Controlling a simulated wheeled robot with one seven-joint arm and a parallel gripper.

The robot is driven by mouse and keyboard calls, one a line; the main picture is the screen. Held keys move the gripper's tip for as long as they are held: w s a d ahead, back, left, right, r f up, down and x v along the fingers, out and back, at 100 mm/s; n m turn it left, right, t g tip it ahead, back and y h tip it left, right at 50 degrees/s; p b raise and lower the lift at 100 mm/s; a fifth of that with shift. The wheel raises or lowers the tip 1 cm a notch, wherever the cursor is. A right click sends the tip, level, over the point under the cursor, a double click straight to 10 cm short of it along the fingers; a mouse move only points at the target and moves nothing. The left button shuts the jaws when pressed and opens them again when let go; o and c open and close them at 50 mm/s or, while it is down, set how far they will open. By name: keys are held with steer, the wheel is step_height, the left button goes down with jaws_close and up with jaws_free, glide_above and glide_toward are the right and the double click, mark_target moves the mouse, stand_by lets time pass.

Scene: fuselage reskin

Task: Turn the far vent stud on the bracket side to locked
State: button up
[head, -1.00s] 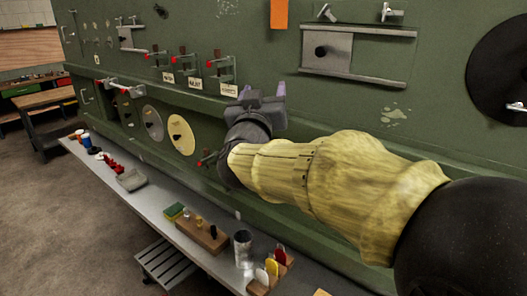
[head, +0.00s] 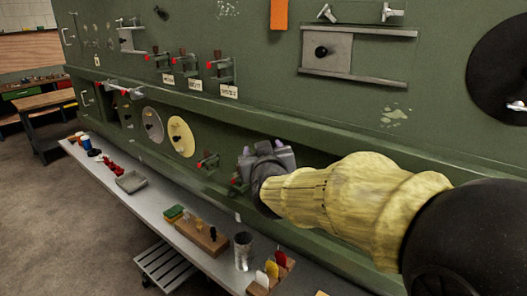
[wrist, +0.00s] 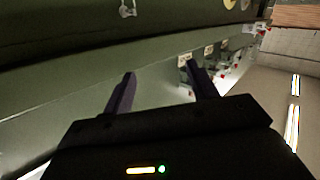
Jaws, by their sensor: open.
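My gripper (head: 266,154) is in front of the green panel's lower band, right of a small red-tipped fitting. In the wrist view my gripper (wrist: 163,88) shows two dark purple fingers spread apart with nothing between them. Two metal wing studs (head: 327,12) (head: 390,11) sit above a grey sliding plate with a black knob (head: 321,51), up and right of my gripper. A small metal fitting (wrist: 128,9) shows at the top of the wrist view. I cannot tell which stud is the far vent stud, or its setting.
Red-tipped clamps (head: 220,67) with white labels stand out from the panel. A cream disc (head: 181,136) and a grey disc (head: 152,125) are left of my gripper. Below runs a shelf (head: 130,165) holding a wooden block (head: 205,236), a metal cup (head: 243,250) and coloured tags.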

steer(key=shift+c, duration=0.5)
steer(key=shift+f, duration=0.15)
steer(key=shift+c, duration=1.3)
steer(key=s+d+f+g+y, duration=0.15)
steer(key=s+f+g, duration=0.25)
steer(key=f, duration=0.5)
steer(key=s+d+f+g+h, duration=0.1)
steer(key=s+d+f+g, duration=0.3)
steer(key=f, duration=0.5)
steer(key=s+d+f+m+g, duration=0.1)
steer(key=s+d+f+g, duration=0.1)
steer(key=s, duration=0.5)
steer(key=s+d+f+m+g, duration=0.1)
steer(key=s+d+f+g, duration=0.1)
steer(key=s+f+g, duration=0.2)
steer(key=s+f, duration=0.3)
steer(key=shift+s+d, duration=0.2)
steer(key=shift+s, duration=0.05)
steer(key=shift+f, duration=0.1)
steer(key=shift+c, duration=0.6)
steer(key=shift+w, duration=0.15)
